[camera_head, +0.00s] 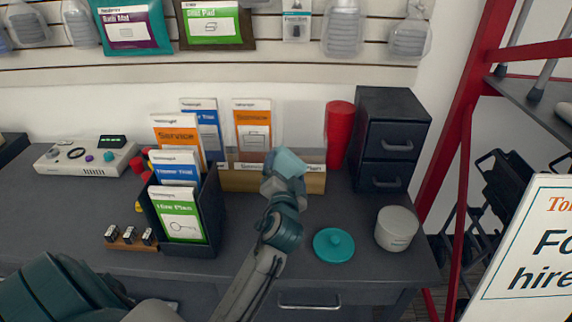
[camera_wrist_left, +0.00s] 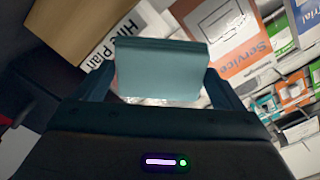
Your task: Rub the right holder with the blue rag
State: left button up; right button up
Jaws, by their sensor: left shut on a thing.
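The right holder (camera_head: 238,181) is a low wooden-fronted leaflet rack on the counter, with a pale label strip along its top edge. An orange leaflet (camera_head: 252,128) stands in its left part. In the left wrist view its brown wood (camera_wrist_left: 75,25) and the "Hire Plan" label (camera_wrist_left: 112,42) show at top left. My left gripper (camera_head: 284,178) is in front of the holder's right half and hides part of it. It is shut on the blue rag (camera_head: 290,161), a folded teal piece that also shows between the fingers (camera_wrist_left: 160,70). I cannot tell whether rag and holder touch. My right gripper is out of view.
A dark leaflet holder (camera_head: 230,213) stands to the left, full of leaflets. A red cylinder (camera_head: 338,135) and a black drawer unit (camera_head: 392,140) stand to the right. A teal lid (camera_head: 333,245) and a white round tub (camera_head: 396,229) are near the front right.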

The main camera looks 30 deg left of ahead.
pick_arm(q)
jog(key=shift+v, duration=1)
jog(key=v, duration=0.3)
jog(key=shift+w, duration=0.1)
jog(key=shift+f+b+x, duration=0.15)
jog(key=shift+f+x, duration=0.05)
jog(key=shift+x, duration=0.8)
jog(key=shift+f+b+x, duration=0.1)
jog(key=shift+f+x, duration=0.15)
jog(key=shift+x, duration=0.8)
jog(key=shift+f+b+x, duration=0.15)
jog(key=shift+f+x, duration=0.05)
jog(key=shift+x, duration=0.8)
jog(key=shift+w+a, duration=0.15)
jog(key=shift+w, duration=0.1)
jog(key=shift+x, duration=0.8)
